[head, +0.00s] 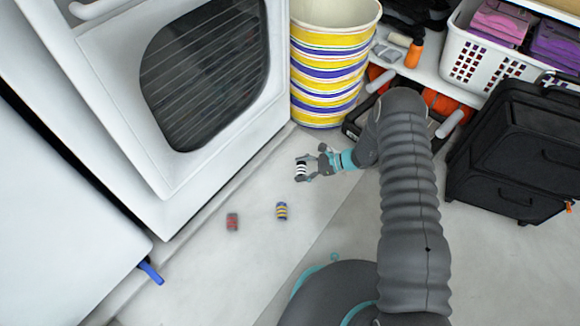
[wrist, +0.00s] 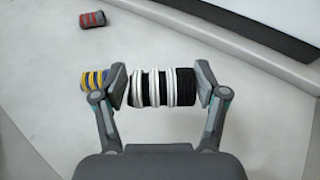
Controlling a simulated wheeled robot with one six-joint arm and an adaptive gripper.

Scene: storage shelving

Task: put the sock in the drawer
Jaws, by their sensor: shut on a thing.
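A black-and-white striped rolled sock (wrist: 162,88) is between the two fingers of my gripper (wrist: 160,90) in the wrist view. The fingers press on its two ends. In the head view the striped sock (head: 301,171) is at the tip of my gripper (head: 308,168), above the pale floor in front of the white appliance. A yellow-and-blue striped rolled sock (head: 282,211) and a red-and-grey one (head: 232,221) lie on the floor. They also show in the wrist view, the yellow one (wrist: 93,80) partly behind the left finger and the red one (wrist: 92,19) at top left. I cannot make out a drawer.
A white appliance with a dark round-cornered window (head: 205,75) stands at upper left. A striped bin (head: 330,70) stands beside it. A white basket (head: 480,60) is on the shelf at upper right, with a black suitcase (head: 515,150) below. A blue object (head: 150,272) is at lower left.

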